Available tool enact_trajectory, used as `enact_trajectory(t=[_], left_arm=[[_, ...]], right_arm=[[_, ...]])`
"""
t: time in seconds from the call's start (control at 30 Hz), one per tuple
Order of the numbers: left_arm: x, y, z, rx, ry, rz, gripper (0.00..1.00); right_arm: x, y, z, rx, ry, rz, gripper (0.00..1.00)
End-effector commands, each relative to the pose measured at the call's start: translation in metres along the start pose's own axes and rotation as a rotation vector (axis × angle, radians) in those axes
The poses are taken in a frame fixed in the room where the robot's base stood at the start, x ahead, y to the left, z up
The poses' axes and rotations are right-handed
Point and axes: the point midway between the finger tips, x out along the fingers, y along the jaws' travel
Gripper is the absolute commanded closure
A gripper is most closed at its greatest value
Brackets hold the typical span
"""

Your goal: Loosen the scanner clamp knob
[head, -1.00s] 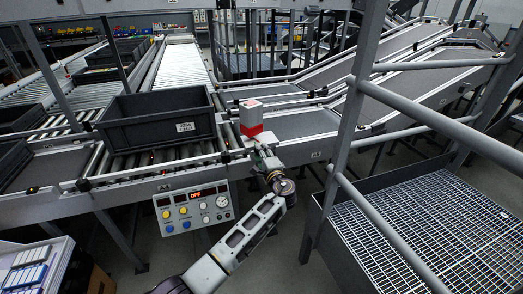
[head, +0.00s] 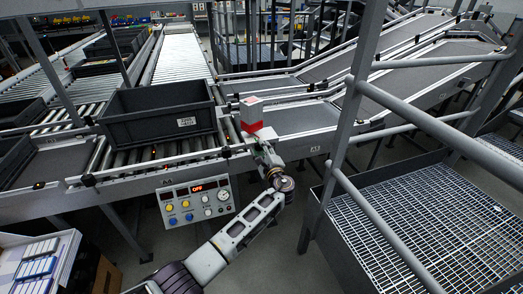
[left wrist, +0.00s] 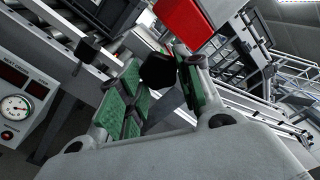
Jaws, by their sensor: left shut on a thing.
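The scanner (head: 251,113), a box with a pale grey top and red lower part, stands at the conveyor's side rail. Its red body also shows at the top of the left wrist view (left wrist: 186,22). The black clamp knob (left wrist: 158,70) is below it, between the green-padded fingers of my left gripper (left wrist: 160,88). The gripper is shut on the knob. In the head view my left gripper (head: 264,152) reaches up to just below the scanner and hides the knob. My right gripper is in neither view.
A control panel (head: 197,202) reading OFF hangs under the conveyor, left of my arm. A dark grey crate (head: 160,112) sits on the rollers. A grey railing (head: 341,140) and grated catwalk (head: 425,220) stand at the right. A box of white items (head: 36,262) is at lower left.

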Motion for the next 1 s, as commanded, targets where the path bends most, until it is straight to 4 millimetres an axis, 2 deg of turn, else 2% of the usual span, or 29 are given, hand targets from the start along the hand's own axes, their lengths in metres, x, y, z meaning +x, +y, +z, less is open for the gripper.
enact_trajectory(t=[0.13, 0.17, 0.3, 0.77, 1.0], left_arm=[[-0.001, 0.0, -0.002, 0.001, 0.004, -0.001, 0.89], [-0.001, 0.0, -0.002, 0.0, 0.004, -0.001, 0.63], [-0.001, 0.0, -0.002, 0.0, 0.003, 0.0, 0.45], [-0.003, 0.001, -0.001, -0.001, 0.001, 0.0, 0.44], [-0.016, 0.001, -0.001, -0.001, 0.002, 0.0, 0.44]], right_arm=[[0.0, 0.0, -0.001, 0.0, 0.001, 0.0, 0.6], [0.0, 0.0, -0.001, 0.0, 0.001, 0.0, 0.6], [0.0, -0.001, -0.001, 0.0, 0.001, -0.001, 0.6], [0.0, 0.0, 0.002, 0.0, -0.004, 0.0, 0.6], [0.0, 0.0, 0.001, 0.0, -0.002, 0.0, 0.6]])
